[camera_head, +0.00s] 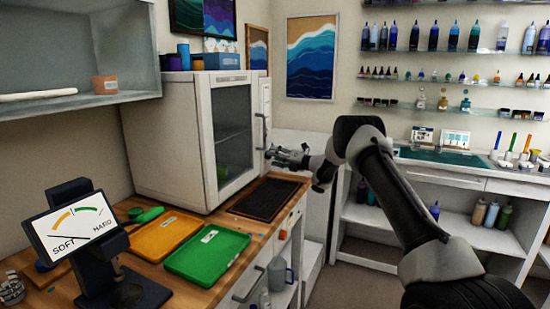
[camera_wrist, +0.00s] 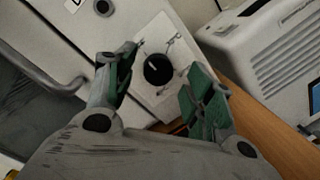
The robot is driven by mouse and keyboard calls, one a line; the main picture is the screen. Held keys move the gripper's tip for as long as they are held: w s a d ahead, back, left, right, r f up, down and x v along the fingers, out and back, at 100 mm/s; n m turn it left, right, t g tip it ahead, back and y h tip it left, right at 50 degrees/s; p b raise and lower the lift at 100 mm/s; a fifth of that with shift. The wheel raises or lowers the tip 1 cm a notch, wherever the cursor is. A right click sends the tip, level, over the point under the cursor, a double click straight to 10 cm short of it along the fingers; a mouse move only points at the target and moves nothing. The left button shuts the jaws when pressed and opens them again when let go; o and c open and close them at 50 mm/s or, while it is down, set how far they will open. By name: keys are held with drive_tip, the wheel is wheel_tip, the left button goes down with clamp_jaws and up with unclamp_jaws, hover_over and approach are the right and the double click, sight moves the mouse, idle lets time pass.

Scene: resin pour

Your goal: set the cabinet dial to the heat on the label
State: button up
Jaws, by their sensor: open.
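The white cabinet (camera_head: 165,135) with a glass door stands on the wooden counter. Its black round dial (camera_wrist: 158,70) shows in the wrist view on a pale plate, with a short white pointer mark and small dark marks around it. The marks are too small to read. My gripper (camera_wrist: 163,76) is open, with one green-padded finger on each side of the dial in the picture; I cannot tell whether they touch it. In the head view my gripper (camera_head: 280,155) is at the cabinet's right front edge, and the dial cannot be made out. No heat label is readable.
An orange tray (camera_head: 146,246), a green tray (camera_head: 190,265) and a dark mat (camera_head: 248,208) lie on the counter. A gauge screen (camera_head: 75,226) reading SOFT and HARD stands at the left. The door handle (camera_head: 261,130) is close to my gripper.

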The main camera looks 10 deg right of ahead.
drive_tip(key=shift+w+a, duration=0.3)
drive_tip(key=shift+a, duration=0.2)
drive_tip(key=c, duration=1)
drive_tip(key=shift+w+d+f+m+g+y, duration=0.1)
drive_tip(key=shift+m+g+y, duration=0.3)
drive_tip(key=shift+m, duration=3.85)
drive_tip(key=shift+m+g+y, duration=0.1)
drive_tip(key=shift+m+g, duration=0.65)
drive_tip(key=shift+m, duration=3.45)
drive_tip(key=shift+w+d+f+m+g+y, duration=0.15)
drive_tip(key=shift+m+g, duration=0.4)
drive_tip(key=shift+m, duration=3.7)
drive_tip(key=shift+s+a, duration=0.1)
drive_tip(key=shift+s, duration=0.05)
drive_tip(key=o, duration=1)
drive_tip(key=shift+r, duration=0.15)
